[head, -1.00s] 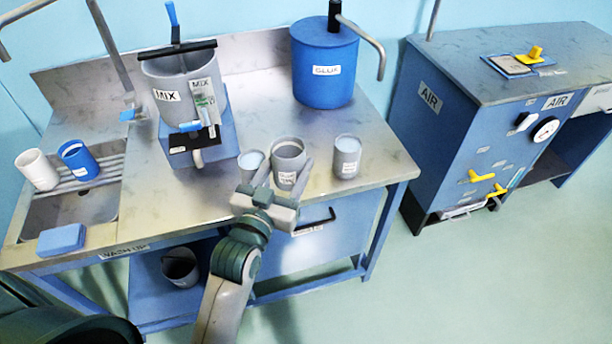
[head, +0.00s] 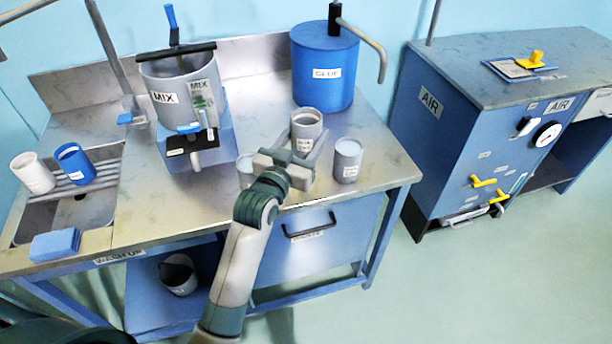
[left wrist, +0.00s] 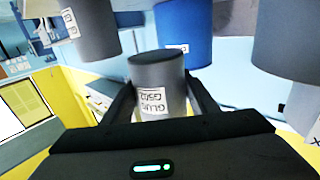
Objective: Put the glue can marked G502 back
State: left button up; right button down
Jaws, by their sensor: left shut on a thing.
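The grey can (head: 306,132) has a white label that reads GLUE G502 in the left wrist view (left wrist: 155,75). My left gripper (head: 301,146) is shut on it, with one finger on each side; the fingers also show in the left wrist view (left wrist: 160,92). The can looks upright over the steel bench, in front of the blue GLUE tank (head: 323,75). I cannot tell whether its base touches the bench. My right gripper is not in view.
A grey can (head: 347,162) stands right of my gripper; another (head: 244,165) is partly hidden at its left. The MIX pot (head: 183,92) stands on a blue stand at left. The sink (head: 75,215) has a white cup (head: 32,173) and a blue cup (head: 76,163). Bench right of the tank is clear.

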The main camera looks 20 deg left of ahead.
pick_arm(q)
notch_tip(320, 180, down, 6)
jog(key=shift+r, duration=0.1)
jog(key=shift+f, duration=0.2)
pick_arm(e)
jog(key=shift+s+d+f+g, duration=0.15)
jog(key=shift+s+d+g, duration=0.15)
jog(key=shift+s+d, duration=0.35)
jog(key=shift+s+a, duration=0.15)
pick_arm(q)
notch_tip(320, 180, down, 3)
jog(key=shift+f+p, duration=0.2)
jog(key=shift+p, duration=0.25)
jog(key=shift+f, duration=0.15)
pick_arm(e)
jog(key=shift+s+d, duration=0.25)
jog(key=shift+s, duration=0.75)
